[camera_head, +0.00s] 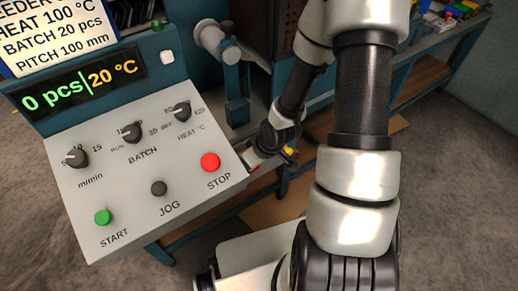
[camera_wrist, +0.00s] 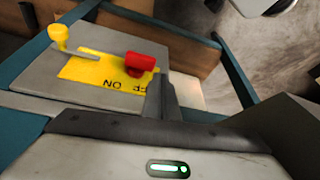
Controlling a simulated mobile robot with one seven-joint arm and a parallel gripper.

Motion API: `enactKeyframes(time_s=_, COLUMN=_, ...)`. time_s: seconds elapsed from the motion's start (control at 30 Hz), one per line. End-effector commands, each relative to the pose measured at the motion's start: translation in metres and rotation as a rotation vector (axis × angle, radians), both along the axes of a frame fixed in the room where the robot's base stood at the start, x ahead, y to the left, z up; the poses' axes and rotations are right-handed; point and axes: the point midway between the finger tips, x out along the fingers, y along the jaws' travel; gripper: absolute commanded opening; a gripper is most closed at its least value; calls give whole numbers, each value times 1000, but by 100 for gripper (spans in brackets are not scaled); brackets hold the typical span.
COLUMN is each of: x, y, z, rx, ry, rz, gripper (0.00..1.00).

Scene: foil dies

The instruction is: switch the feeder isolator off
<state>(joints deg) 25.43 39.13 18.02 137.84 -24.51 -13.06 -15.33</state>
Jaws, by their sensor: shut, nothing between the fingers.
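The feeder isolator is a grey plate (camera_wrist: 45,92) in the wrist view, with a yellow label (camera_wrist: 85,72) on it. A red handle (camera_wrist: 139,63) stands at the label's right end. The lettering appears upside down; "ON" is readable and the word beside it is partly covered. A yellow knob (camera_wrist: 60,36) stands at the upper left, with a pale bar beside it. My gripper (camera_wrist: 160,88) is shut and empty, its fingers just below and right of the red handle; I cannot tell whether they touch. In the head view my wrist hides most of the isolator.
The control panel (camera_head: 135,205) with its knobs, green START button (camera_head: 103,217) and red STOP button (camera_head: 210,162) is left of my arm in the head view. A blue-framed bench (camera_head: 440,72) with a shelf stands behind. Open floor lies at the right.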

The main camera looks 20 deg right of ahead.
Motion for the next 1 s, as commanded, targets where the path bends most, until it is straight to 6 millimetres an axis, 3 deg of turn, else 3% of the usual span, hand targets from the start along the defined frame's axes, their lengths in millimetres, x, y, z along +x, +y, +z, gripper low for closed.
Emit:
enactKeyframes(time_s=0.03, x=-4, y=-5, z=20, rx=-1, ry=-4, rz=-4, gripper=0)
enactKeyframes(time_s=0.1, x=-10, y=-9, z=36, rx=-2, ry=-4, rz=-5, gripper=0)
enactKeyframes(time_s=0.4, x=-30, y=-23, z=91, rx=-2, ry=-7, rz=-6, gripper=0)
enactKeyframes(time_s=0.6, x=-35, y=-26, z=103, rx=-2, ry=-6, rz=-4, gripper=0)
enactKeyframes(time_s=1.0, x=-36, y=-26, z=103, rx=-2, ry=-7, rz=-3, gripper=0)
